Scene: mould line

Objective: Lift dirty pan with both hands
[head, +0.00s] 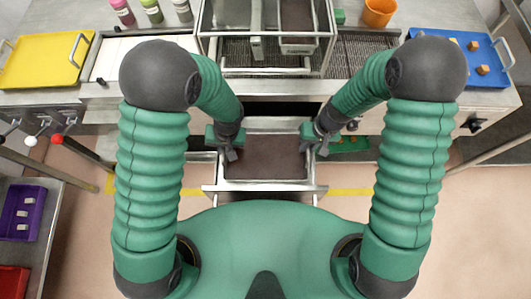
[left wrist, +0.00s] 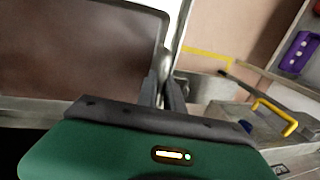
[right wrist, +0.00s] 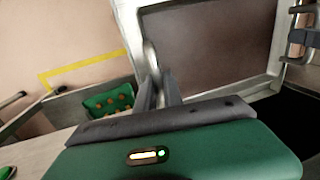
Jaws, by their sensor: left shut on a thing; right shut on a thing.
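The dirty pan (head: 264,160) is a rectangular tray with a brown inside and a pale metal rim, low in front of my body in the head view. Its brown inside fills the upper left of the left wrist view (left wrist: 75,50) and the upper right of the right wrist view (right wrist: 215,40). My left gripper (head: 231,154) is shut on the pan's left side. My right gripper (head: 307,146) is shut on its right side. Both pairs of fingers show at the pan's edge in the left wrist view (left wrist: 167,85) and the right wrist view (right wrist: 155,85).
A metal frame or drawer (head: 264,188) surrounds the pan's near side. The conveyor machine (head: 265,71) stands behind. A yellow tray (head: 40,60), an orange cup (head: 379,12) and a blue tray (head: 440,70) are on the counters. A purple bin (head: 20,212) is at the left.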

